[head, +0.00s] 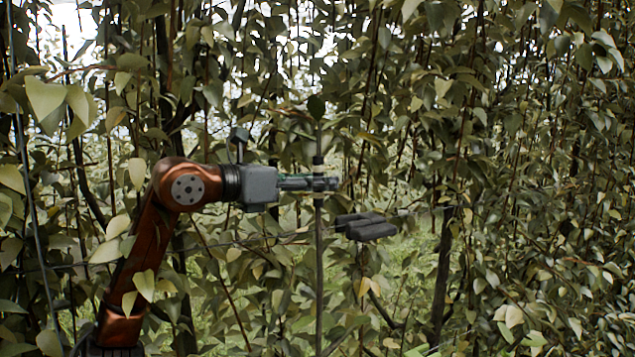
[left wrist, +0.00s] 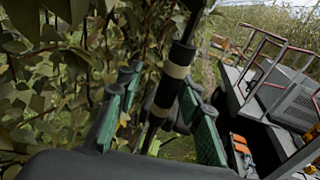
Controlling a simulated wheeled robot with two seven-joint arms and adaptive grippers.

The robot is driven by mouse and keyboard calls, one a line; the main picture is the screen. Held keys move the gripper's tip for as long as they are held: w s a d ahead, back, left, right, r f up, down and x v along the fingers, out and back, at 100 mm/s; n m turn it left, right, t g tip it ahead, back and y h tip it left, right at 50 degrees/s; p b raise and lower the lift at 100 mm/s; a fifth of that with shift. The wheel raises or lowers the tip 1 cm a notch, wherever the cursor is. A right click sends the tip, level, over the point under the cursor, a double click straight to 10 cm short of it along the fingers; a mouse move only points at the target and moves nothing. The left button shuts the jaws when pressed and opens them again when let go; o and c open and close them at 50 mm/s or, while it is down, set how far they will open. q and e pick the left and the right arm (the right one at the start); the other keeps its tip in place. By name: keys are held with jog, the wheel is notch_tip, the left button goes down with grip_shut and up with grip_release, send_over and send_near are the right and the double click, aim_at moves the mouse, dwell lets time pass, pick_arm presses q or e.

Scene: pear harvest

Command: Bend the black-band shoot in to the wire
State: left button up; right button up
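The black-band shoot (head: 319,265) stands nearly upright in the head view, with a black band between pale bands. In the left wrist view its black band (left wrist: 182,55) and pale bands show large, and it leans in the picture. My left gripper (head: 325,183) reaches in from the left at the banded part. In the left wrist view its green-padded fingers (left wrist: 160,95) are spread, with the shoot between them and room on both sides. The thin wire (head: 240,243) runs across behind, below gripper height. My right gripper is not in view.
Dark rounded pads (head: 368,228) sit at wire height, just right of the shoot. Dense leaves and thin branches surround the arm. A dark trunk (head: 442,265) stands to the right. The left wrist view shows a railed platform (left wrist: 250,90) and orange items (left wrist: 242,150) at right.

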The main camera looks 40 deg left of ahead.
pick_arm(q)
jog(key=shift+s+d, duration=0.15)
jog(key=v, duration=1.2)
dwell(0.3)
